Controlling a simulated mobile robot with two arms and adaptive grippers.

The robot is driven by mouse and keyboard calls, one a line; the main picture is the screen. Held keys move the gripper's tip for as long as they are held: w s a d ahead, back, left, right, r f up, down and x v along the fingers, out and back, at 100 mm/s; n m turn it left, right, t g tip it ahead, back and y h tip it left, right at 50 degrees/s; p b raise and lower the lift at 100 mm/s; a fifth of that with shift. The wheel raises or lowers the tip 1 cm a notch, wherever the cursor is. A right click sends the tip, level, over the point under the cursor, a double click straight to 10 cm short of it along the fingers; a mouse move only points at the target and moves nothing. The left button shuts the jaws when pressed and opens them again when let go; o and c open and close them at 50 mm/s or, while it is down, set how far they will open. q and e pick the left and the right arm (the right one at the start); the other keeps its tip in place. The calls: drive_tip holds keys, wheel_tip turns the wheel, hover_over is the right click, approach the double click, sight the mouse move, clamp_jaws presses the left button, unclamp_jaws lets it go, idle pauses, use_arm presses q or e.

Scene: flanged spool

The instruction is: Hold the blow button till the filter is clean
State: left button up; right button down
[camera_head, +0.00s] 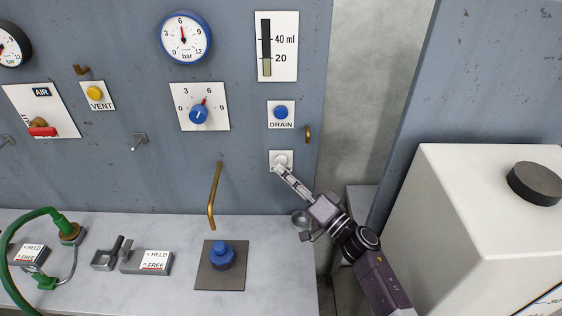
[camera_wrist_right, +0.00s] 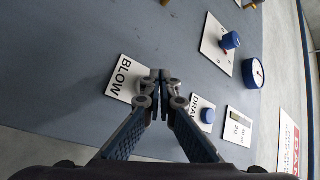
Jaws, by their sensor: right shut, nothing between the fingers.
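The blow button (camera_head: 281,158) is a pale round knob on a small white plate on the blue-grey panel, below the DRAIN plate. My right gripper (camera_head: 280,171) is shut and empty, with its fingertips at the lower edge of the button. Contact or pressing cannot be told. In the right wrist view the plate reads BLOW (camera_wrist_right: 122,78); the shut fingertips of my right gripper (camera_wrist_right: 160,76) overlap its edge and hide the button. No part is clearly recognisable as the filter. My left gripper is not in view.
Above is the blue DRAIN button (camera_head: 281,112), with a brass hook (camera_head: 308,134) beside it. A level gauge (camera_head: 277,46) and a blue-rimmed dial (camera_head: 184,37) are higher. A bench (camera_head: 290,270) lies below; a white cabinet (camera_head: 455,215) stands right.

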idle(0.7)
drive_tip(key=shift+w, duration=0.4)
drive_tip(key=shift+w, duration=0.5)
idle(0.6)
idle(1.3)
drive_tip(key=shift+s+p, duration=0.85)
drive_tip(key=shift+s, duration=0.1)
